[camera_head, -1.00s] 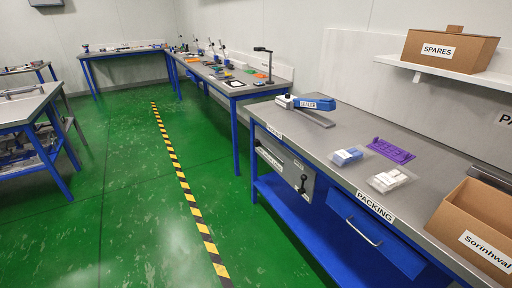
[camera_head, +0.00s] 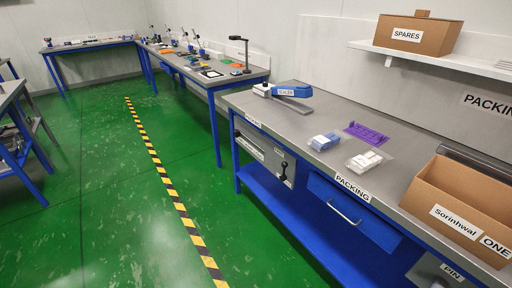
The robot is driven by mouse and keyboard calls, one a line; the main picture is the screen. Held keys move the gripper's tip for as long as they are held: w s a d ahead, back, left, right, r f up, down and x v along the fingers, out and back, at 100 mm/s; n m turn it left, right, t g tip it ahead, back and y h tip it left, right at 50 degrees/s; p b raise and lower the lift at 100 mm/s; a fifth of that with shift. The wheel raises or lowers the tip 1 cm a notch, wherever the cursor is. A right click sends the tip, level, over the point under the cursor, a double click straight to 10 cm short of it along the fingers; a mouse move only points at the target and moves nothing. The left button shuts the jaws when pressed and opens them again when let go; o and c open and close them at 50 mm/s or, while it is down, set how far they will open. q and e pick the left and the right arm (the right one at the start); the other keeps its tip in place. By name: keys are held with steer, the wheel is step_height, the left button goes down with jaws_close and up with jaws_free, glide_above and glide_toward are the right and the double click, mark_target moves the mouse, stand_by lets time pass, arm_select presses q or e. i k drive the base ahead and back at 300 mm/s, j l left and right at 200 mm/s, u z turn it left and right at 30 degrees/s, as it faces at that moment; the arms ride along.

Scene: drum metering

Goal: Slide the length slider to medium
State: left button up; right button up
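No part marked as a length slider can be made out at this distance. A grey panel (camera_head: 262,152) with a white label strip and a black-knobbed lever (camera_head: 284,171) is mounted under the left part of the packing bench (camera_head: 330,125). The blue and white sealer (camera_head: 287,91) stands on that bench at its far left end. Its small controls are too small to read. Neither of my grippers is in view.
A blue drawer (camera_head: 345,210) hangs under the bench. Bagged parts (camera_head: 324,141), a purple tray (camera_head: 366,133) and an open cardboard box (camera_head: 465,200) lie on top. A SPARES box (camera_head: 415,34) sits on the shelf. Green floor left of the bench is clear, with a striped line (camera_head: 165,180).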

mark_target(236, 133)
steer(key=i+j+z, duration=0.1)
steer(key=i, duration=0.4)
steer(key=i+j+z, duration=0.1)
steer(key=i+j, duration=0.25)
steer(key=i, duration=0.15)
